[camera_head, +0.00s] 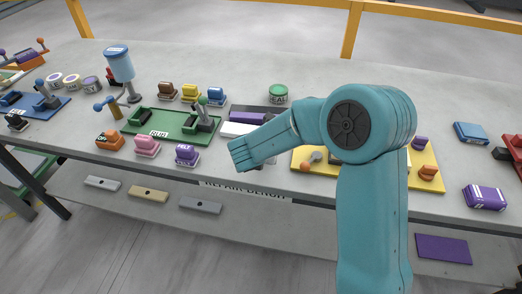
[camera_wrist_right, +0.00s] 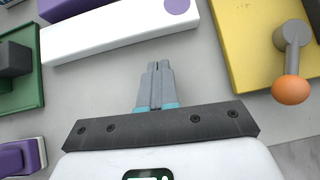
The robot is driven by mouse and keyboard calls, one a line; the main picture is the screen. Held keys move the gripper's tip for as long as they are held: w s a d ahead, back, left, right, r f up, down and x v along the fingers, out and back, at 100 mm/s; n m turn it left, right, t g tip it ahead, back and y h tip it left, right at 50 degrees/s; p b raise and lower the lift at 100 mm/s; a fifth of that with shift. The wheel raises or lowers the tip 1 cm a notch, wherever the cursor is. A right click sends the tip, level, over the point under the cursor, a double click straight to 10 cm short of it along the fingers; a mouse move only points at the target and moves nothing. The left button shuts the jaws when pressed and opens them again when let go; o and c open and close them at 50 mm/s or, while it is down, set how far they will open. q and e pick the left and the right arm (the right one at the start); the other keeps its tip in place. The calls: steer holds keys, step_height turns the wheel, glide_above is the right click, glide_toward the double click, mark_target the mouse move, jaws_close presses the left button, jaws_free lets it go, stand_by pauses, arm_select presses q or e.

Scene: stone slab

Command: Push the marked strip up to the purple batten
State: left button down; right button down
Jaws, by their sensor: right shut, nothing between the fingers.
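The white strip (camera_head: 235,129) lies on the stone slab right of the green board, and a purple disc on its top shows in the right wrist view (camera_wrist_right: 120,32). The purple batten (camera_head: 246,117) lies just behind it, along its far side; I cannot tell whether they touch. My right gripper (camera_wrist_right: 157,68) is shut and empty, its fingertips pointing at the strip's near long side with a small strip of bare slab between. In the head view my right arm hides part of this area. My left gripper is not in view.
The green board (camera_head: 178,124) with a lever stands to the left, and a yellow board (camera_wrist_right: 250,50) with an orange-knobbed lever to the right. Purple (camera_head: 187,154) and pink (camera_head: 147,146) blocks sit near the front edge. A green-topped tin (camera_head: 278,93) stands behind.

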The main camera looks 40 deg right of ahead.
steer(key=shift+w+d+r, duration=0.2)
steer(key=shift+w+d, duration=0.65)
steer(key=shift+d, duration=0.15)
steer(key=shift+w+d+p, duration=0.15)
steer(key=shift+d+p, duration=0.15)
steer(key=shift+d, duration=0.05)
steer(key=shift+w, duration=0.1)
steer(key=shift+w+d, duration=0.55)
steer(key=shift+d, duration=0.25)
steer(key=shift+a+f, duration=0.1)
